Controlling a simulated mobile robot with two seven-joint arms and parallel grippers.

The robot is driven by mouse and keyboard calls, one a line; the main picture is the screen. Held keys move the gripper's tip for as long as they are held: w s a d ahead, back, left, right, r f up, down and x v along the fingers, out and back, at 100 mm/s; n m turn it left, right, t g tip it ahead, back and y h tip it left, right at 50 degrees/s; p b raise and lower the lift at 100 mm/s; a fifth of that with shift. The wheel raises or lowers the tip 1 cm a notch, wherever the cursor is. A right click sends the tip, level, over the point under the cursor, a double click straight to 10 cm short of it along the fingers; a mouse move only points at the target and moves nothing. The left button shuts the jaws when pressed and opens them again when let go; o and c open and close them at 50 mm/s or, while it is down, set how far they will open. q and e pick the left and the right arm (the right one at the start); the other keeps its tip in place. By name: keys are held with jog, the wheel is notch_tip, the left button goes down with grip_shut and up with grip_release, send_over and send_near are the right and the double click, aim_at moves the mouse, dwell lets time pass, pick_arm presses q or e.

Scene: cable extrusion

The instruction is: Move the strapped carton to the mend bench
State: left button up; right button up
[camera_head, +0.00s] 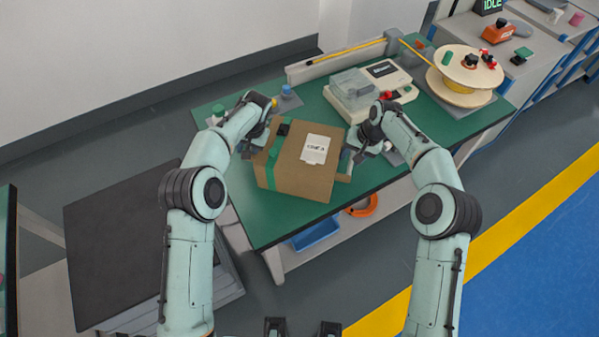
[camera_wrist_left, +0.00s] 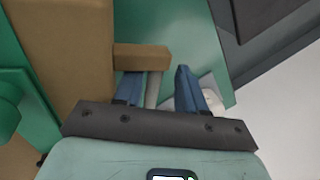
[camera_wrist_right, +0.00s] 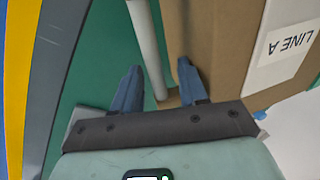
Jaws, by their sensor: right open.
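The brown carton (camera_head: 300,172) with a green strap and a white label stands on the green-topped bench (camera_head: 268,226). Its side also shows in the left wrist view (camera_wrist_left: 62,50) and in the right wrist view (camera_wrist_right: 215,45), with the label "LINE A". My left gripper (camera_head: 252,152) is open at the carton's left side; a brown tab (camera_wrist_left: 142,57) sticks out just ahead of its blue fingers. My right gripper (camera_head: 353,160) is open at the carton's right side, one finger close to the cardboard. I cannot tell which surface is the mend bench.
Behind the carton stand a scale-like machine (camera_head: 385,75) and a cable spool (camera_head: 466,68). A dark flat top (camera_head: 120,240) is at the left, and another green top (camera_head: 6,230) at the left edge. A blue bin (camera_head: 315,236) and orange ring (camera_head: 362,207) lie below. The floor at right is clear.

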pick_arm(q)
jog(key=shift+d, duration=0.3)
pick_arm(e)
jog(key=shift+a, duration=0.1)
jog(key=shift+r, duration=0.1)
pick_arm(q)
jog(key=v, duration=0.7)
jog(key=shift+a+r, duration=0.15)
jog(key=shift+r, duration=0.35)
pick_arm(e)
jog(key=v, duration=1.2)
pick_arm(q)
jog(key=shift+s, duration=0.1)
pick_arm(e)
jog(key=shift+d, duration=0.2)
